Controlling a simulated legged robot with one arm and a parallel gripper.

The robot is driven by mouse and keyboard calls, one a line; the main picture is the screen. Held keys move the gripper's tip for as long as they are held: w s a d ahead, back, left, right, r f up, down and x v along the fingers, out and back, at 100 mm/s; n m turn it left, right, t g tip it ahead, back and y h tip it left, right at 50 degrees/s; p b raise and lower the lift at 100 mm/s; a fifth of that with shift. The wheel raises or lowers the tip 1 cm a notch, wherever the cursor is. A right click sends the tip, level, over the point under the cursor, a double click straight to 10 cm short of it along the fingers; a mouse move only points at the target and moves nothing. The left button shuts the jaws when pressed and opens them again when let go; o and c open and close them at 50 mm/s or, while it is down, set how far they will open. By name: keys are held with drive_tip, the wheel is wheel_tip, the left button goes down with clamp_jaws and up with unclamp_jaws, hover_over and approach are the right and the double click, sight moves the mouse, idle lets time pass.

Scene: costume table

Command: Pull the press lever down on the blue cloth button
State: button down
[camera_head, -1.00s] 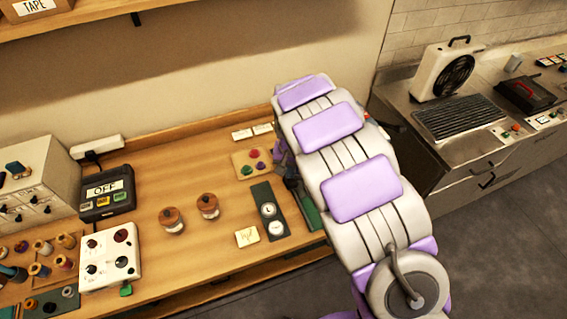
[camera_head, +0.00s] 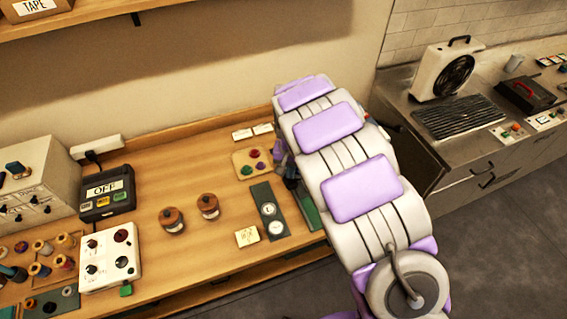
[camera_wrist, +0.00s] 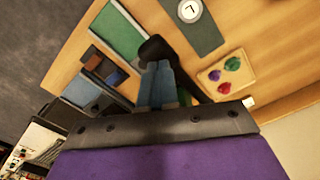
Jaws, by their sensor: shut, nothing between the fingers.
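My gripper (camera_wrist: 158,82) is shut and empty in the wrist view, its blue-grey fingers close together. A black rounded piece (camera_wrist: 155,47), possibly the press lever's end, shows just beyond the fingertips; I cannot tell whether they touch it. Dark parts that may belong to the press lie around the fingers. A green mat (camera_wrist: 119,34) is beside them and also shows in the head view (camera_head: 306,207). The blue cloth button cannot be made out. In the head view my arm hides most of the press area and the gripper.
A wooden tray (camera_wrist: 207,75) holds red, green and purple pieces near the gripper. A dark strip with round dials (camera_head: 262,193) lies left of my arm. Two lidded jars (camera_head: 172,222) and a control box (camera_head: 108,262) stand farther left. Bare tabletop lies between.

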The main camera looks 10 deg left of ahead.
sight(290, 184)
drive_tip(key=shift+f, duration=0.15)
drive_tip(key=shift+s+f+b, duration=0.1)
drive_tip(key=shift+f+b, duration=0.55)
drive_tip(key=shift+f, duration=1.65)
drive_tip(key=shift+w+f+b, duration=0.2)
drive_tip(key=shift+f+b, duration=0.1)
drive_tip(key=shift+f, duration=1.1)
drive_tip(key=shift+f, duration=0.1)
